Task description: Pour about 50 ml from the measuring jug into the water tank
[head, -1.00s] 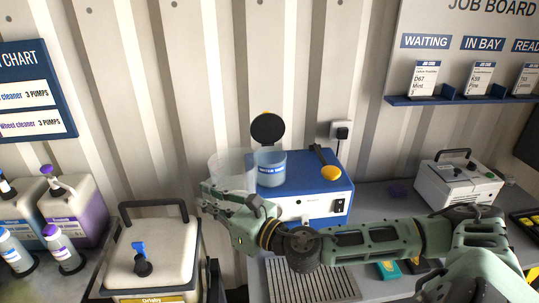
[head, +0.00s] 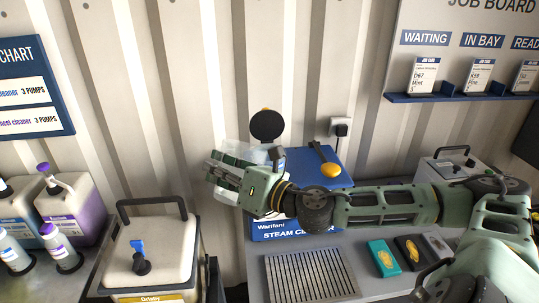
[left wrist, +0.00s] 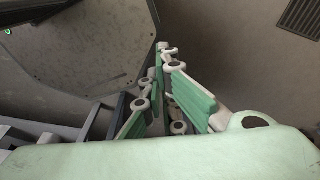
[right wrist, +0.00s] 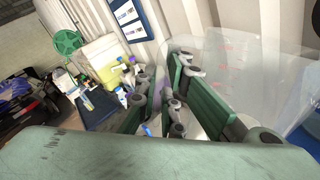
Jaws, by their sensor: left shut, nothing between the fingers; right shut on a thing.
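My right gripper (head: 226,172) is shut on the clear measuring jug (head: 231,148), in front of the blue steam cleaner (head: 318,166). In the right wrist view, the jug (right wrist: 225,62) shows red marks on its wall, beside my fingers (right wrist: 172,90). My fingers cover much of the jug in the head view, so its exact tilt and water level are unclear. The water tank on the steam cleaner is mostly hidden behind my gripper and the jug. Its round dark lid (head: 267,125) stands open above. My left gripper (left wrist: 168,65) is shut and empty, seen only in the left wrist view.
A yellow-ended tool (head: 329,168) lies on the steam cleaner. A slatted tray (head: 310,275) and small packets (head: 383,258) lie in front. A cream box with a black handle (head: 150,245) and bottles (head: 62,250) stand left. A white case (head: 446,168) stands right.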

